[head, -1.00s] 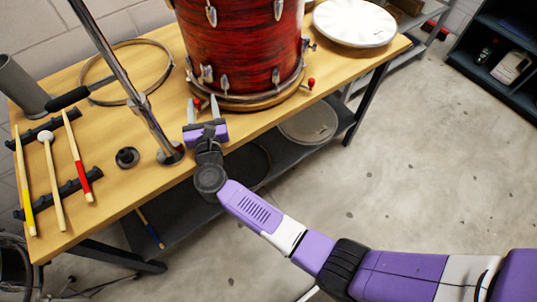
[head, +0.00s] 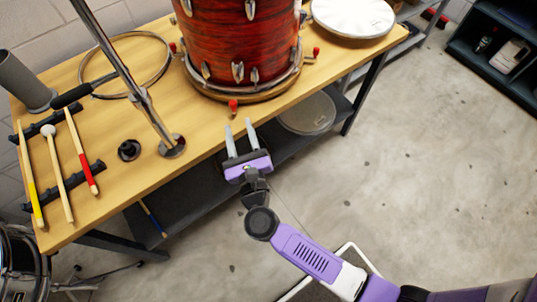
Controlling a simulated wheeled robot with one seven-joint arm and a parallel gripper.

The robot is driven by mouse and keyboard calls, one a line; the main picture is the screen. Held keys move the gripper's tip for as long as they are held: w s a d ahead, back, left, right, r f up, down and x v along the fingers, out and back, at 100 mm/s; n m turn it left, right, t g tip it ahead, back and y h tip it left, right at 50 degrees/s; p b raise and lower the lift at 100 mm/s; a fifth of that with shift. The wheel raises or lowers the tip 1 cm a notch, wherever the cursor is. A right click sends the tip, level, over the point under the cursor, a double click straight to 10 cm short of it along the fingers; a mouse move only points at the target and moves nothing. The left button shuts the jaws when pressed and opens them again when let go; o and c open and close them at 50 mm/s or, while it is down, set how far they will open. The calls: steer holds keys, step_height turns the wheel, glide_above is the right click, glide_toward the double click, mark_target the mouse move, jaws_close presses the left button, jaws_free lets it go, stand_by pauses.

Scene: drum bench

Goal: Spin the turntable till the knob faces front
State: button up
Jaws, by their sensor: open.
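The turntable (head: 262,96) is a round wooden disc on the bench, under a red wood-grain drum (head: 238,38) with metal lugs. Red knobs show around its edge: a front knob (head: 233,106), a right knob (head: 316,52) and a left knob (head: 173,48). The front one sits slightly left of the turntable's middle, toward the bench's front edge. I cannot tell which knob the task names. My gripper (head: 239,125) is open and empty, just in front of the front knob, its fingers pointing at the turntable. It looks apart from the knob.
A chrome stand (head: 140,95) rises from the bench to the left. Drumsticks and a mallet (head: 56,172) lie on a dark rack, with a metal hoop (head: 163,62) behind. A white drumhead (head: 352,15) lies at the right.

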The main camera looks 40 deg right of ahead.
steer(key=s+d+n+t+y+b, duration=0.1)
steer(key=s+n+y, duration=0.1)
steer(key=s+n, duration=0.8)
steer(key=shift+s+d+r, duration=0.25)
steer(key=shift+s+r, duration=0.1)
steer(key=shift+r, duration=0.1)
steer(key=shift+c, duration=0.4)
